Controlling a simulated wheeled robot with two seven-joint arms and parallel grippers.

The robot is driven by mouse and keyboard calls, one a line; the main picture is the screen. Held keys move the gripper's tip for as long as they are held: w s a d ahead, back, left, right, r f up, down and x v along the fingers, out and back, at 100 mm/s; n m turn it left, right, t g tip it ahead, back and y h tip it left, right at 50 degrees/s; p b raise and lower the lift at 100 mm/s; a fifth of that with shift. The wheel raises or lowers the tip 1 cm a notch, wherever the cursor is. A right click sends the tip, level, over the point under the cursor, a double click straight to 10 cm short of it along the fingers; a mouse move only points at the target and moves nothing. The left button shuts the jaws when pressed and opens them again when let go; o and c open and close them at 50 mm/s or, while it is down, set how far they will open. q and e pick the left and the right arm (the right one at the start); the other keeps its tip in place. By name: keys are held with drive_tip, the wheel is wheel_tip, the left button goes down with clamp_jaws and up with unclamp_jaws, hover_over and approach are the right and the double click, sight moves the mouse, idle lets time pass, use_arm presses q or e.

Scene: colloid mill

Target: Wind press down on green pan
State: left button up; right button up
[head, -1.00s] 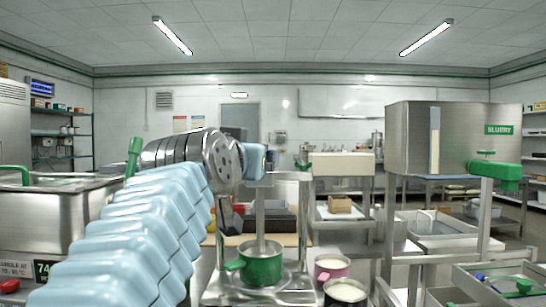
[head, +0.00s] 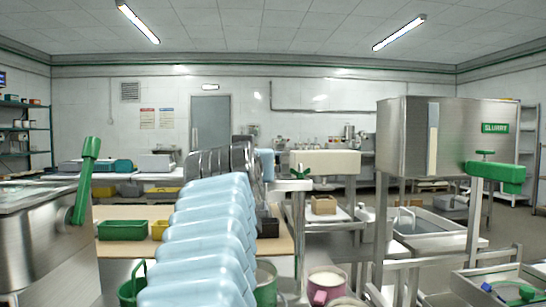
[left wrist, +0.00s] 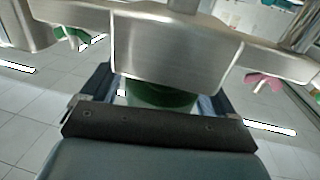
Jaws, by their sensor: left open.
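In the head view my blue-covered left arm hides most of the press, leaving part of its steel crossbar (head: 293,185) and a green part (head: 300,173) at the crossbar's end visible. The green pan (head: 266,286) shows only partly, low and just right of my arm. My left gripper is largely hidden there behind the wrist. In the left wrist view the steel crossbar (left wrist: 180,52) fills the upper middle. A round green part (left wrist: 160,93) shows below it, between the spread fingers of my left gripper (left wrist: 160,96). I cannot tell whether the fingers touch it. My right gripper is out of view.
A pink-handled pot (head: 327,284) stands close right of the green pan. A steel slurry tank (head: 455,140) stands at the right. A steel vat (head: 35,240) with a green lever (head: 86,180) is at the left. A green tray (head: 122,230) lies on the table behind my arm.

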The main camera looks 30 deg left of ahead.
use_arm(q)
drive_tip(key=shift+c, duration=0.4)
drive_tip(key=c, duration=0.9)
